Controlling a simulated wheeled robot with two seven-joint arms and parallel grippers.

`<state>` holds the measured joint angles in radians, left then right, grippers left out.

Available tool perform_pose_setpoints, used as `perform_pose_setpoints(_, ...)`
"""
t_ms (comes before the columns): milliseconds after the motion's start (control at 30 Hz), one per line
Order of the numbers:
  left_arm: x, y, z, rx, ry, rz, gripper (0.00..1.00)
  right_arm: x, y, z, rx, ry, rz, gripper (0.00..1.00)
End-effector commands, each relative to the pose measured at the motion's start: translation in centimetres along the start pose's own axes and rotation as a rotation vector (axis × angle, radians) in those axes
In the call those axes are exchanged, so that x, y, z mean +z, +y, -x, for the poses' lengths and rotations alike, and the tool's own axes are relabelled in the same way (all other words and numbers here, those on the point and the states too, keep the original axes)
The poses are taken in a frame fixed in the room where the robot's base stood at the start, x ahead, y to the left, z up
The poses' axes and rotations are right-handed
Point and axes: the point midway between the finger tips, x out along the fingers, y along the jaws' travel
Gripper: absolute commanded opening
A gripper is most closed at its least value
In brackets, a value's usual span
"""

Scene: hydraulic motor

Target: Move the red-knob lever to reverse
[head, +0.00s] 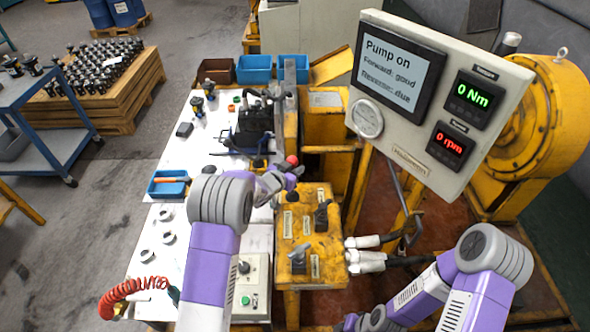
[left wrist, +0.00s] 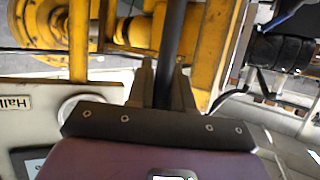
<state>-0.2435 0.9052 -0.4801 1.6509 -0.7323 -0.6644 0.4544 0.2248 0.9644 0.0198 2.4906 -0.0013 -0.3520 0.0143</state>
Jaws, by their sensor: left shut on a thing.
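The red knob (head: 292,160) tops a lever above the back of the yellow valve block (head: 320,262). My left gripper (head: 283,180) is at the lever just below the knob. In the left wrist view, its two fingers (left wrist: 165,85) are shut on the dark lever shaft (left wrist: 173,35), which runs up between them. The lever's foot is hidden by the gripper in the head view. The panel screen (head: 398,68) reads "Pump on", "Forward: good", "Reverse: due". My right arm is at the lower right, and its fingers do not show.
Other dark levers (head: 322,214) stand on the block. The readouts show 0 Nm (head: 473,94) and 0 rpm (head: 450,146). Hose fittings (head: 365,254) project right of the block. A white bench with a blue tray (head: 167,184) and metal rings lies left.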

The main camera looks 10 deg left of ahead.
Motion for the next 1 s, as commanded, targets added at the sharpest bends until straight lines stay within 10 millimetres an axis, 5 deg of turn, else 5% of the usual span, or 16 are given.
perform_pose_setpoints(367, 0.3, -0.5, 0.2, 0.007, 0.015, 0.024, 0.00, 0.0, 0.1, -0.3, 0.000, 0.000, 0.000, 0.41)
perform_pose_setpoints(1000, 2.2, -4.5, 2.4, 0.140, 0.244, 0.342, 0.00, -0.2, 1.6, -4.3, 0.000, 0.000, 0.000, 0.41)
